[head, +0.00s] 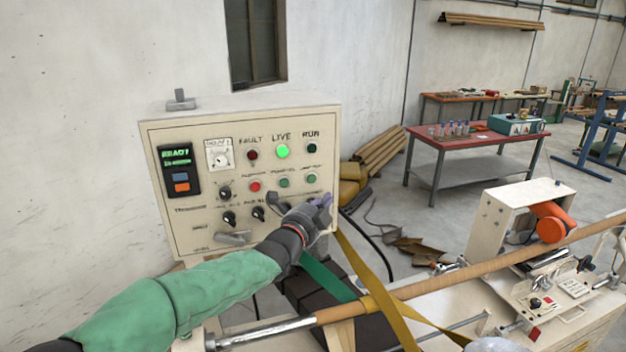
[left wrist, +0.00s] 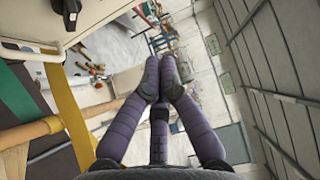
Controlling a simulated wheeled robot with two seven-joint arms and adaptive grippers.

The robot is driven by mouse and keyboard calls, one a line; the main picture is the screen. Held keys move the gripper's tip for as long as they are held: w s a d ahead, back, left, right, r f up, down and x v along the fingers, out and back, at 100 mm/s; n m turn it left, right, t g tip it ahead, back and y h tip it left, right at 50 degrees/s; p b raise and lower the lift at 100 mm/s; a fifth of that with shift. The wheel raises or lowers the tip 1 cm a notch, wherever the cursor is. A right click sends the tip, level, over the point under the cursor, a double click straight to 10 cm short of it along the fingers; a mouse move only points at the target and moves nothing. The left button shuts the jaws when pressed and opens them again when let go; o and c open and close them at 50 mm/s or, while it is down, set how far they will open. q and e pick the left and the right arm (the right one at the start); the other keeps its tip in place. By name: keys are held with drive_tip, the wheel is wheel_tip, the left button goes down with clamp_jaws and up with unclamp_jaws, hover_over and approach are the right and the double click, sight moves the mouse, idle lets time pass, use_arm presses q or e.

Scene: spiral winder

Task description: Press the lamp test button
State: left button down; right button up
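The cream control panel (head: 190,225) stands at the left in the head view. Its second row has a red button (head: 255,187) and two green ones, a middle one (head: 284,183) and a right one (head: 312,179); their small labels are too blurred to read surely, so I cannot tell which is the lamp test. Above them the LIVE lamp (head: 283,151) glows green, while FAULT and RUN are dark. My left gripper (head: 322,205) is in front of the panel's lower right corner, below the right green button. In the left wrist view its purple fingers (left wrist: 160,68) meet at the tips, empty.
Black knobs (head: 229,218) and a grey lever (head: 233,238) sit low on the panel. A brown tube (head: 440,278) with a yellow strap (head: 365,265) runs below and right of my left arm. The winder machine (head: 495,220) is at the right; a red table (head: 475,145) stands behind.

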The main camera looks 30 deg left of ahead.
sight(312, 179)
use_arm(q)
drive_tip(key=w+a+p, duration=0.2)
drive_tip(key=a, duration=0.1)
drive_tip(key=w+a+p, duration=0.2)
drive_tip(key=w+a, duration=0.1)
drive_tip(key=shift+w+a+r, duration=0.1)
drive_tip(key=shift+w+a, duration=0.15)
drive_tip(key=shift+w, duration=0.05)
drive_tip(key=shift+s, duration=0.1)
idle(1.4)
drive_tip(key=shift+w+a+b, duration=0.25)
drive_tip(key=shift+b, duration=0.05)
drive_tip(key=shift+w+a, duration=0.1)
